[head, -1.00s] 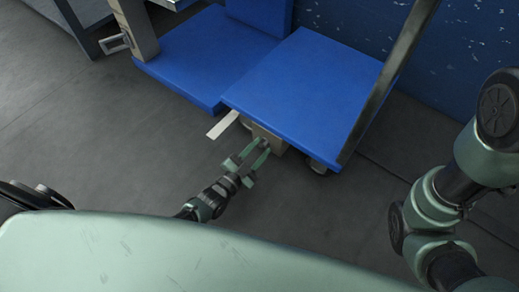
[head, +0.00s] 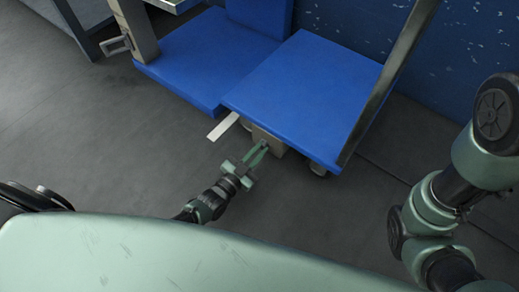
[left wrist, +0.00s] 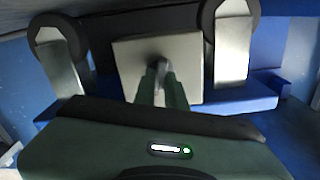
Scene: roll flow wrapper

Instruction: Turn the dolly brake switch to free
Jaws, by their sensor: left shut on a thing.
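The blue dolly (head: 305,90) stands on the floor, with a beige box (head: 275,146) under its front edge. My left gripper (head: 264,147) reaches that box from the front. In the left wrist view the box's pale square face (left wrist: 188,62) stands between two wheels, and the fingers (left wrist: 161,76) are shut on a small dark switch (left wrist: 158,64) at its middle. The fingertips hide most of the switch, so its setting cannot be read. My right gripper is out of view; only right arm links show at the right.
A flat silver bar (head: 223,127) sticks out from under the dolly, left of the box. A dark handle post (head: 391,82) rises at its right. A second blue platform (head: 190,65) stands behind left. The grey floor in front is clear.

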